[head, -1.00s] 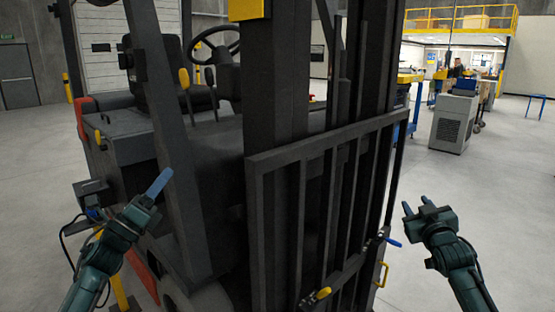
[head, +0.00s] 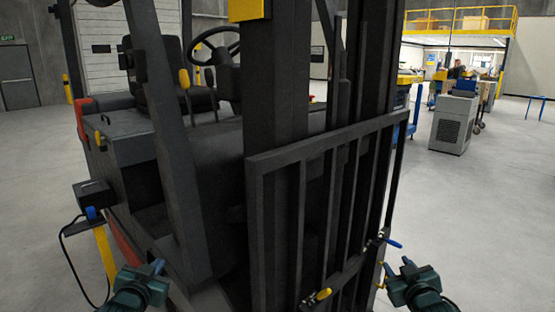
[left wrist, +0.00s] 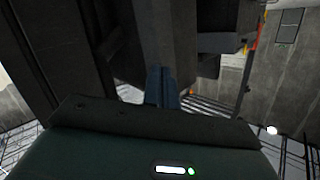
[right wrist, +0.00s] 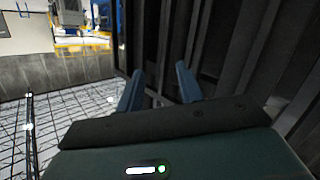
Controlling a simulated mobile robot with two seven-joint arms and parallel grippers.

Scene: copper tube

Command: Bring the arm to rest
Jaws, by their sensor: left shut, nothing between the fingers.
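My left gripper (head: 155,266) is low at the left in the head view, beside the forklift (head: 205,160). In the left wrist view its two blue fingers (left wrist: 162,72) are together with nothing between them. My right gripper (head: 396,266) is low at the right in the head view, in front of the forklift's dark carriage frame (head: 325,148). In the right wrist view its fingers (right wrist: 156,78) stand apart with nothing between them. No copper tube can be made out in either gripper.
A dark box (head: 93,195) on a yellow post, with a hanging cable, stands at left.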

